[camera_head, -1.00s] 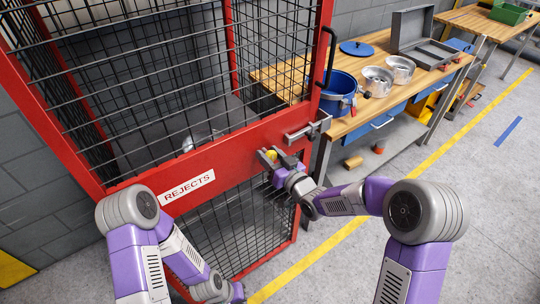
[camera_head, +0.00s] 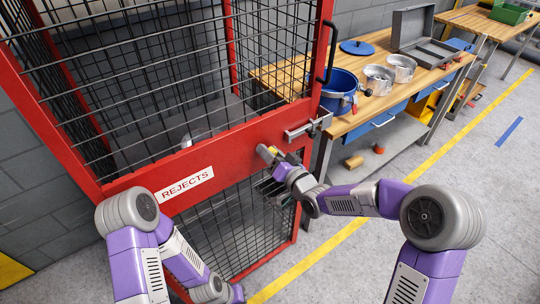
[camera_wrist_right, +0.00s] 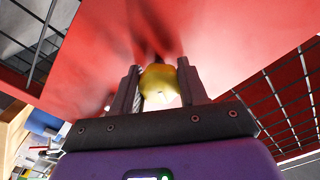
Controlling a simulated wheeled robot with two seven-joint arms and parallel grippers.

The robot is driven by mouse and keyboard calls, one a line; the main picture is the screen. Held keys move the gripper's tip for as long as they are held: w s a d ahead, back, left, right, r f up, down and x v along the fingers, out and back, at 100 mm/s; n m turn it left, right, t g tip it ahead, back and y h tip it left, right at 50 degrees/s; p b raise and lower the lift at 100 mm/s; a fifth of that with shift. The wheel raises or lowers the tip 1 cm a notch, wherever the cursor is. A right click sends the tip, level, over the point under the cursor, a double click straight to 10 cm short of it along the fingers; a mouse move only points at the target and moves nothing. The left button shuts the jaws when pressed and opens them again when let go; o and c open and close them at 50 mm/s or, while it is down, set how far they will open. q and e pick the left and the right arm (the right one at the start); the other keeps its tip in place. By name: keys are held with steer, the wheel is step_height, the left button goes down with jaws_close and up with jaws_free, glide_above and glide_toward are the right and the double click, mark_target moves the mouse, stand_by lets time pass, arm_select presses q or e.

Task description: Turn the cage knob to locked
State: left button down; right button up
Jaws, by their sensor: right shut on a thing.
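The red cage (camera_head: 235,145) stands at the left with a white REJECTS label (camera_head: 187,183) on its door. In the right wrist view, the yellow knob (camera_wrist_right: 160,84) sits between the two dark fingers of my right gripper (camera_wrist_right: 161,88), close to the red panel. In the head view, my right gripper (camera_head: 271,157) is at the red crossbar, and its fingers hide most of the knob. It is shut on the knob and looks rolled to a tilt. A grey metal latch (camera_head: 308,128) is at the door's right edge. My left arm hangs low; its gripper's jaws cannot be made out.
A wooden workbench (camera_head: 436,72) right of the cage holds a blue pot (camera_head: 340,88), steel pots (camera_head: 378,79), a blue lid (camera_head: 357,47) and an open grey case (camera_head: 428,52). A black door handle (camera_head: 329,52) stands above the latch.

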steer(key=m, duration=0.3)
steer(key=shift+d+b, duration=0.1)
steer(key=shift+b, duration=0.2)
steer(key=m, duration=0.3)
steer(key=shift+m, duration=0.3)
steer(key=m, duration=0.3)
steer(key=shift+m, duration=1.9)
steer(key=o, duration=1.1)
steer(key=shift+c, duration=0.2)
